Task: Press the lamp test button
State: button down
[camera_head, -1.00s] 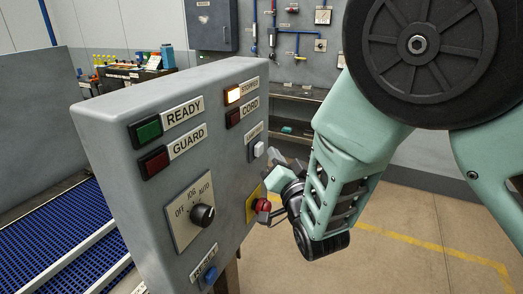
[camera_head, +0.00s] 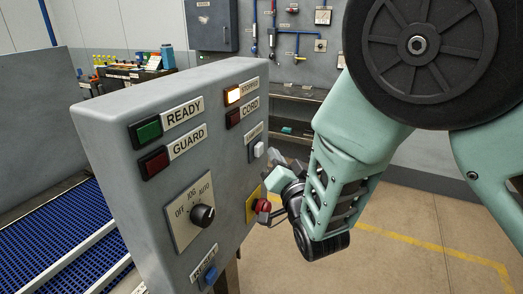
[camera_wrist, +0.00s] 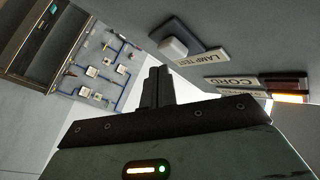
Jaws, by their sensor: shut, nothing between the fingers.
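The lamp test button (camera_head: 259,149) is a small white push button on the right part of the grey control panel (camera_head: 100,133). In the wrist view the white button (camera_wrist: 173,47) stands out from its dark plate, with the "LAMP TEST" label (camera_wrist: 203,59) beside it. My gripper (camera_wrist: 158,72) is shut and empty. Its fingertips point toward the panel, a little below and left of the button in the wrist view, apart from it.
A red button on a yellow plate (camera_head: 262,205) sits close to my wrist. The selector knob (camera_head: 203,215), the blue button (camera_head: 210,274) and the lit "STOPPED" lamp (camera_head: 233,95) are on the same panel.

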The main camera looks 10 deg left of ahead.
jog(key=shift+a, duration=0.1)
dwell(0.7)
jog(key=shift+w+a+b, duration=0.15)
jog(key=shift+a+b, duration=0.15)
jog(key=shift+b, duration=0.1)
jog(key=shift+w+a+b, duration=0.15)
jog(key=shift+a+b, duration=0.2)
jog(key=shift+a, duration=0.15)
dwell(0.7)
jog(key=shift+d, duration=0.15)
jog(key=shift+s+d+b, duration=0.3)
jog(key=shift+d+b, duration=0.15)
jog(key=shift+d, duration=0.25)
jog(key=shift+d, duration=0.1)
jog(key=d, duration=0.1)
jog(key=s+d+b, duration=0.1)
jog(key=d, duration=0.1)
jog(key=d+b, duration=0.1)
jog(key=shift+s+d, duration=0.3)
jog(key=shift+s, duration=0.1)
dwell(0.5)
